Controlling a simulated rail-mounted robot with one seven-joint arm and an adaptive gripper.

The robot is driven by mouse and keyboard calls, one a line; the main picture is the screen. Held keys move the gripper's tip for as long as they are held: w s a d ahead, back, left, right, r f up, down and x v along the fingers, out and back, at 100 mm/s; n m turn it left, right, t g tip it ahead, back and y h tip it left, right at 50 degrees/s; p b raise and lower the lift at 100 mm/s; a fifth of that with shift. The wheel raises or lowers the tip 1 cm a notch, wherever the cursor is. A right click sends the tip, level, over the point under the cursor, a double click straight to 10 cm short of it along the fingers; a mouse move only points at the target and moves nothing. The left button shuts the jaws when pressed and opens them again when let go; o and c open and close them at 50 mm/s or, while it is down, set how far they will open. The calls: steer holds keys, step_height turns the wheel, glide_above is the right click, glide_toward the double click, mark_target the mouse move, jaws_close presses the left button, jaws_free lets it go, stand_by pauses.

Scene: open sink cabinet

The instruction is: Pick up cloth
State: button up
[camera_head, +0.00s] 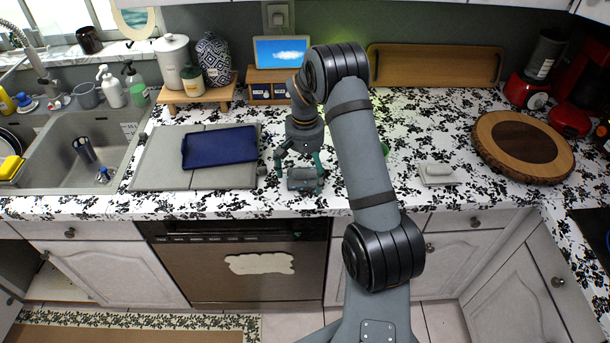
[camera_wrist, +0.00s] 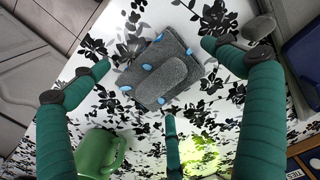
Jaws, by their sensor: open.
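A grey folded cloth (camera_wrist: 160,72) with light blue spots lies on the black-and-white floral counter near its front edge. In the head view the cloth (camera_head: 302,184) lies at my gripper's fingertips. My gripper (camera_head: 300,172) points down over it. In the wrist view its green-wrapped fingers (camera_wrist: 158,62) are spread apart, with two on opposite sides of the cloth and a third below it in the picture. The gripper is open and holds nothing. I cannot tell whether the fingertips touch the counter.
A dark blue flat item (camera_head: 220,147) lies on a grey board (camera_head: 160,160) left of my gripper. A green mug (camera_wrist: 100,152) stands close by, mostly hidden behind my arm in the head view. A white soap dish (camera_head: 438,175) and round wooden board (camera_head: 522,145) are to the right.

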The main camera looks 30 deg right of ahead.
steer(key=c, duration=1.4)
